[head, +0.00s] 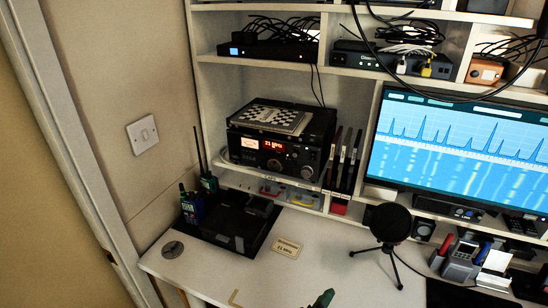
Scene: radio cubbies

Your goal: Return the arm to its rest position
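Neither of my grippers shows clearly in the head view, and no arm can be made out. A small dark green thing (322,298) pokes up at the bottom edge, and I cannot tell what it is. The white desk (200,270) shows in the lower middle. The radio (275,150), with a lit red display, stands in a cubby with a checkered board (272,117) on top of it.
A black tray (238,222) with handheld radios (207,172) stands at the desk's left. A microphone on a tripod (390,222) stands right of centre, before a monitor (460,140). Cables hang from the upper shelves. The front middle of the desk is mostly clear.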

